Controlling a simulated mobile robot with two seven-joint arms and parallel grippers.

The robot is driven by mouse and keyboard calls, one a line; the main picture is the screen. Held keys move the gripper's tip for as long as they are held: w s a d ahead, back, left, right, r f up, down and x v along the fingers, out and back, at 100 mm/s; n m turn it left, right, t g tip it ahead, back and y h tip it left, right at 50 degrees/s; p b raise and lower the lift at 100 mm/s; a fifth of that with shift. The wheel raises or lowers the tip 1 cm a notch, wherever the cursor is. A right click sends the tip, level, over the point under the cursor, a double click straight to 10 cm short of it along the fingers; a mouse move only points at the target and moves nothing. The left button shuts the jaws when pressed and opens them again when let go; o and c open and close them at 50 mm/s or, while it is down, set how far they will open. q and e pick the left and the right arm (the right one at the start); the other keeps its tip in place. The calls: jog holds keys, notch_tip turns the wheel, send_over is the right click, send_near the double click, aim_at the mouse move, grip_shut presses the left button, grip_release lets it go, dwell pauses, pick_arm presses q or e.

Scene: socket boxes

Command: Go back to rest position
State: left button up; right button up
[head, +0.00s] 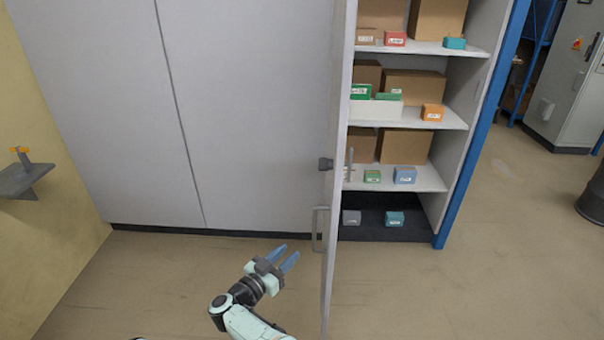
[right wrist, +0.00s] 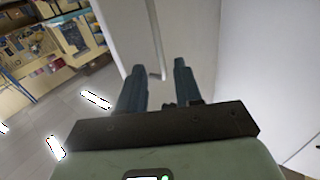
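My right gripper (head: 284,258) shows at the bottom middle of the head view, to the left of the open cabinet door (head: 340,120). Its two blue fingers are apart with nothing between them. It is close to the door's handle (head: 318,229), but I see a gap between them. In the right wrist view the fingers (right wrist: 157,85) stand apart and empty, with the door's pale panel and a handle (right wrist: 156,40) beyond them. My left gripper is in neither view.
The open cabinet's shelves (head: 436,118) hold cardboard boxes and several small coloured socket boxes. A white bin (head: 376,110) stands on one shelf. A yellow panel with a grey bracket (head: 20,180) is at the left. Floor (head: 500,270) is free at the right.

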jog(key=s+d+f+n+g+y+p, duration=0.1)
jog(key=d+f+n+y+p, duration=0.25)
jog(key=d+f, duration=0.4)
jog(key=s+d+f+n+g+y+p, duration=0.1)
jog(key=d+f+n+y+p, duration=0.3)
jog(key=f, duration=0.6)
jog(key=s+d+f+m+g+y+p, duration=0.1)
jog(key=s+d+f+m+g+y, duration=0.1)
jog(key=s+d+f+g, duration=0.45)
jog(key=s+d+f+m+g+y+p, duration=0.1)
jog(key=s+d+f+p, duration=0.1)
jog(key=s, duration=0.8)
jog(key=s+d+f+g+y+p, duration=0.1)
jog(key=s+g, duration=0.1)
jog(key=s, duration=0.8)
pick_arm(q)
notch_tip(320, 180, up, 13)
jog(key=p, duration=0.2)
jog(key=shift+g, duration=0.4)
pick_arm(e)
jog(key=s+r+m+g+y, duration=0.1)
jog(key=s+r+g, duration=0.1)
jog(key=s, duration=0.6)
jog(key=s+r+g+y, duration=0.1)
jog(key=s+r+g, duration=0.1)
jog(key=s, duration=0.6)
jog(key=shift+s+r+m, duration=0.15)
jog(key=shift+r+m, duration=0.1)
jog(key=shift+m, duration=0.1)
